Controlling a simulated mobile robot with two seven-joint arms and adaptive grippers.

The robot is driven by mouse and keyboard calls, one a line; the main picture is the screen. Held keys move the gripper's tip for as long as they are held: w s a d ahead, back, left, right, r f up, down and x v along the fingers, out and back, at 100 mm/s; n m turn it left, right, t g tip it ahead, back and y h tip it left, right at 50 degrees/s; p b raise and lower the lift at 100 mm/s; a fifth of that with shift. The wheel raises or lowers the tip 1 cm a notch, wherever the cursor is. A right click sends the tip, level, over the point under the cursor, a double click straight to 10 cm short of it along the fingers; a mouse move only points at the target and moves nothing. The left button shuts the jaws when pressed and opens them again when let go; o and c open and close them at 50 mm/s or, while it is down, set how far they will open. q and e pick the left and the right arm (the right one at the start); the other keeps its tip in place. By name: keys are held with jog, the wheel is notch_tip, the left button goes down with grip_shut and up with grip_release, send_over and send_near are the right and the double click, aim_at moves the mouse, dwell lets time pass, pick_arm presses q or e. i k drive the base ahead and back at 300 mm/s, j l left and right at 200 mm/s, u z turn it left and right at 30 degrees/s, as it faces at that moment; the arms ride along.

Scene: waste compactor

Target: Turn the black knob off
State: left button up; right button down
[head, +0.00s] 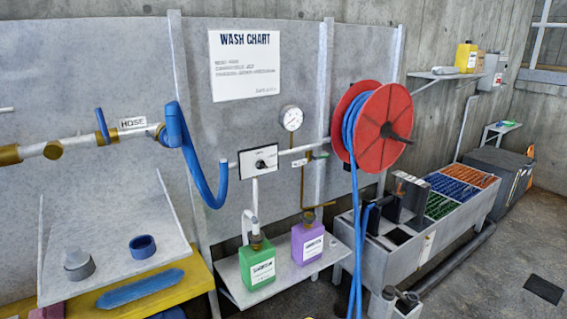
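The black knob (261,164) is small and sits on a white control panel (246,170) fixed to the grey wall sheet, near the middle of the head view. Small markings around the knob are too small to read, so I cannot tell its setting. A white pipe enters the panel from below, and another pipe leaves its right side toward the hose reel. Nothing covers or touches the knob.
A blue hose (192,160) hangs left of the panel. A pressure gauge (291,118) and a red hose reel (383,128) are to the right. Green (258,263) and purple (308,243) containers stand on a shelf below. The space before the panel looks clear.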

aim_at(260, 164)
jog(key=i+l, duration=0.9)
jog(key=l, duration=0.2)
jog(key=u, duration=0.05)
